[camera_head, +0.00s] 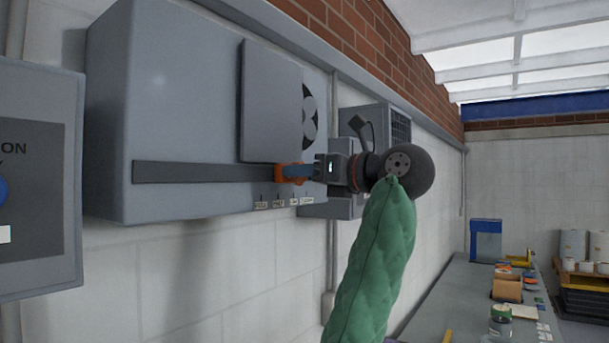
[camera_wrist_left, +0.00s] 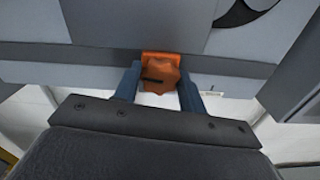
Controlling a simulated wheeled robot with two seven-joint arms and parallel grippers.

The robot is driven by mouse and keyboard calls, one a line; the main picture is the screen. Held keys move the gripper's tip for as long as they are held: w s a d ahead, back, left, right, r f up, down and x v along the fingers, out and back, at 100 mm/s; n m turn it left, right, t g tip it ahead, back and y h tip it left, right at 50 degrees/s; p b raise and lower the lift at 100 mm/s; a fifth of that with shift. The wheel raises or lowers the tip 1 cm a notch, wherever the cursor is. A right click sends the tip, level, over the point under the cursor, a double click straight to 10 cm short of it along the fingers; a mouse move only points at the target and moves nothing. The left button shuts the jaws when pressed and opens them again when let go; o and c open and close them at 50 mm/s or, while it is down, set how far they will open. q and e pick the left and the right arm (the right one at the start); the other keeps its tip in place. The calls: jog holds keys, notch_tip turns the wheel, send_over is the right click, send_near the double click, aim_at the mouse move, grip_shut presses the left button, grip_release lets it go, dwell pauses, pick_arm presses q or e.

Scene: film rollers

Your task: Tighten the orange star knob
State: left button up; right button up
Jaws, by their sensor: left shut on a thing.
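The orange star knob (camera_head: 290,171) is at the dark horizontal bar on the front of the grey wall-mounted box. My left gripper (camera_head: 296,172) reaches it from the right, its blue fingers at the knob. In the left wrist view the knob (camera_wrist_left: 160,72) sits between the two blue fingers of my left gripper (camera_wrist_left: 160,88), which are shut on it from both sides. A dark slot-like mark shows on the knob's face. The fingers hide part of the knob in the head view. My right gripper is not in view.
The grey box (camera_head: 170,100) has a raised panel (camera_head: 270,100) just above the knob and small labels (camera_head: 278,203) below it. Another grey unit (camera_head: 390,125) is mounted behind my wrist. A bench (camera_head: 450,290) with several items runs along the wall at the lower right.

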pick_arm(q)
jog(key=m+p, duration=0.1)
jog(key=m, duration=1.4)
jog(key=shift+m+p, duration=0.35)
jog(key=shift+m, duration=0.05)
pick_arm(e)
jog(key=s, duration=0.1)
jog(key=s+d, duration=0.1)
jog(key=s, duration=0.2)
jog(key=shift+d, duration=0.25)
pick_arm(q)
jog(key=shift+f, duration=0.1)
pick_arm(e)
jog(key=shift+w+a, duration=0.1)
